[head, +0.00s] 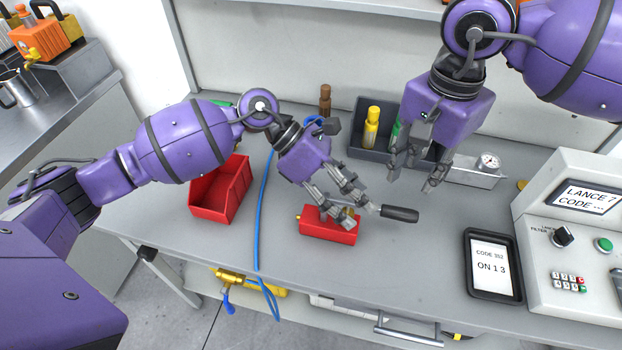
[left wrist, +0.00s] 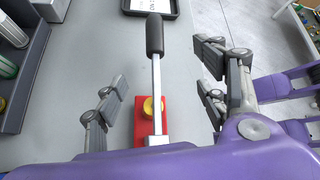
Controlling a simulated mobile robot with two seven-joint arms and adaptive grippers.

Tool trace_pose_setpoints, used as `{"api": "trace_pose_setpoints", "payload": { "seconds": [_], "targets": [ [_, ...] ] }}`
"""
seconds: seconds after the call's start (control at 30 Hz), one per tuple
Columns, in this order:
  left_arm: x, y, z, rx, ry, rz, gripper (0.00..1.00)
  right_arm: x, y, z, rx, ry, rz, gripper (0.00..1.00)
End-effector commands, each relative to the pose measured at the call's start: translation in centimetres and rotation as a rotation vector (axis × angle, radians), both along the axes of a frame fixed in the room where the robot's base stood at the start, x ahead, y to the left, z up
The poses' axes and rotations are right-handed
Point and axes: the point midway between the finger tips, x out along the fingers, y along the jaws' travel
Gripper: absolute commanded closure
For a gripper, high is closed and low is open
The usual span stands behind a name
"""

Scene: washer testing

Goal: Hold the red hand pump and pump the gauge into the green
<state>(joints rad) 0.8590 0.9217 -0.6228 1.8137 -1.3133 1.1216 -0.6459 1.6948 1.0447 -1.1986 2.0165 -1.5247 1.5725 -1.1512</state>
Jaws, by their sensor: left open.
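The red hand pump (head: 328,228) sits on the grey bench, with a metal lever ending in a black handle (head: 399,214) that points right. In the left wrist view its red body (left wrist: 142,116), yellow knob and black handle (left wrist: 155,36) show. My left gripper (head: 359,212) is open above the pump; its fingers stand on either side of the lever, apart from it. The round gauge (head: 489,161) is on a silver block at the back right; its reading is too small to tell. My right gripper (head: 417,175) is open and empty, left of the gauge.
An empty-looking red bin (head: 208,204) stands left of the pump, with a blue hose (head: 265,200) between them. A dark tray (head: 365,153) with yellow and green bottles is behind. A tablet (head: 492,265) and control box (head: 575,235) are at right. The front bench middle is clear.

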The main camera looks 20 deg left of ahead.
Motion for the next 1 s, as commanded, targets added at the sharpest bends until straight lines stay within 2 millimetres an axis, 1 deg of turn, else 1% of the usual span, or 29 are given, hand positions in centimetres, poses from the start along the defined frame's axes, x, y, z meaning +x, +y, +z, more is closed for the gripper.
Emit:
{"api": "trace_pose_setpoints", "payload": {
  "seconds": [0.03,0.1,0.13,0.2,0.3,0.4,0.47,0.57,0.67,0.9,1.0],
  "targets": [
    [-0.7,-0.3,-0.2,0.125,-0.037,-0.09,0.34,0.0,0.0,0.0,0.0,0.0,0.0,0.69],
    [-1.6,0.6,-1.5,0.308,-0.071,-0.176,0.34,0.0,0.0,0.0,0.0,0.0,0.0,0.69],
    [-1.7,1.2,-1.9,0.385,-0.087,-0.203,0.34,0.0,0.0,0.0,0.0,0.0,0.0,0.69],
    [-1.6,2.7,-2.5,0.548,-0.128,-0.245,0.34,0.0,0.0,0.0,0.0,0.0,0.0,0.69],
    [-1.0,4.0,-2.7,0.734,-0.189,-0.264,0.34,0.0,0.0,0.0,0.0,0.0,0.0,0.69],
    [-0.4,4.6,-2.5,0.841,-0.237,-0.256,0.34,0.0,0.0,0.0,0.0,0.0,0.0,0.69],
    [-0.2,4.8,-2.4,0.878,-0.255,-0.25,0.34,0.0,0.0,0.0,0.0,0.0,0.0,0.69],
    [0.0,5.0,-2.8,0.906,-0.268,-0.241,0.34,0.0,0.0,0.0,0.0,0.0,0.0,0.69],
    [0.0,5.0,-4.0,0.91,-0.268,-0.241,0.34,0.0,0.0,0.0,0.0,0.0,0.0,0.69],
    [-0.1,5.0,-7.8,0.907,-0.264,-0.242,0.34,0.0,0.0,0.0,0.0,0.0,0.0,0.69],
    [-0.1,5.0,-9.0,0.906,-0.265,-0.242,0.34,0.0,0.0,0.0,0.0,0.0,0.0,0.69]
  ]
}}
